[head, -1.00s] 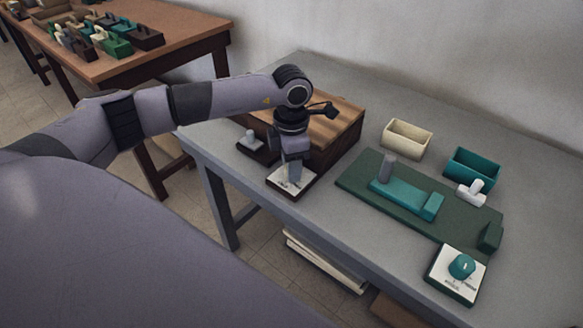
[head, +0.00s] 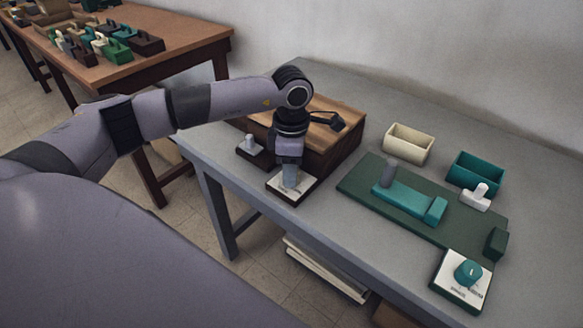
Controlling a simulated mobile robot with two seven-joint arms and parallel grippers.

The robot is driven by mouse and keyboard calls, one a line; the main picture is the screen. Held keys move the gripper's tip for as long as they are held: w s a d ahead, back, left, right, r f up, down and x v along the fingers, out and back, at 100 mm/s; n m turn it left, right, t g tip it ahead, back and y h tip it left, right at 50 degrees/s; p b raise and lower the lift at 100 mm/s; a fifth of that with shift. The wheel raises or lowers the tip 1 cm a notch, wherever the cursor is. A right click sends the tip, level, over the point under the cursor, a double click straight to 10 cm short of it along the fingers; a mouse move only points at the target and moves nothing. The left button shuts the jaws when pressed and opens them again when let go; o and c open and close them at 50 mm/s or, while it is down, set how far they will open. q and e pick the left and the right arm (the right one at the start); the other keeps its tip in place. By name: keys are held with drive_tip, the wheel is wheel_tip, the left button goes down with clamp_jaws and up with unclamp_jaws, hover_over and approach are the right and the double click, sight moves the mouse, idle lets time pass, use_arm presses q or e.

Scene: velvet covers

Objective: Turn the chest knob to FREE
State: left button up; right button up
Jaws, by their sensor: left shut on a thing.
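The chest (head: 334,146) is a brown wooden box with a plank lid at the back left of the grey table. In front of it is a white dial plate (head: 305,184) on a dark base. My left gripper (head: 290,180) points down over this plate and is shut on the chest knob, which its fingers hide. The knob's pointer and the plate's lettering cannot be read. My right gripper is not in view.
A small dark block with a grey peg (head: 249,142) stands left of the plate. A green board (head: 440,232) with a teal slider, a second dial with a teal knob (head: 468,272), a cream bin (head: 408,143) and a teal bin (head: 475,172) lie to the right.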

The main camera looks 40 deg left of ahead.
use_arm(q)
drive_tip(key=o, duration=1)
drive_tip(key=shift+o, duration=0.2)
wheel_tip(320, 180, up, 6)
drive_tip(key=shift+r, duration=0.65)
